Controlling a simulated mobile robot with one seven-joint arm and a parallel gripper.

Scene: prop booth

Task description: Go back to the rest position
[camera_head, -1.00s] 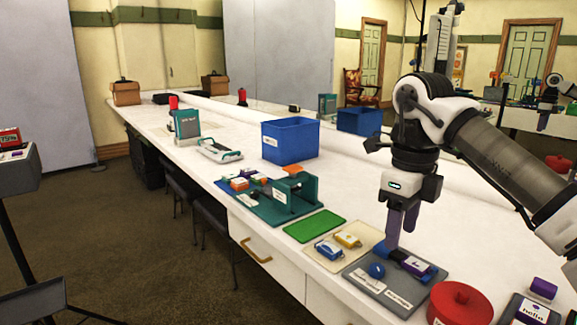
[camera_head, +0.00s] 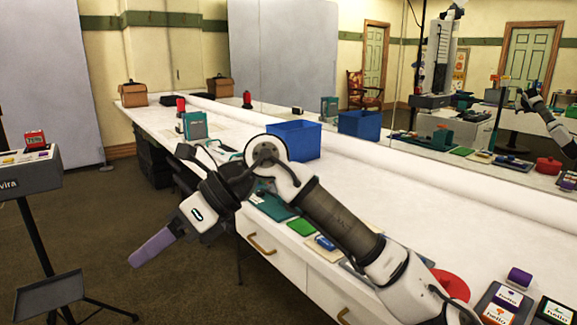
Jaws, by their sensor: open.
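My gripper (camera_head: 150,248) hangs to the left of the long white table, over the dark carpet, with its purple fingers pointing down and left. It is open, and I see nothing held in it. My arm reaches from the lower right across the table's front part. It hides most of the teal holder and part of the grey mat with its small items.
The white table (camera_head: 440,215) runs along a mirror. A blue bin (camera_head: 293,140), a green mat (camera_head: 301,227) and a red round container (camera_head: 450,284) stand on it. A stand with a grey box (camera_head: 30,178) is at left. Carpet lies between stand and table.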

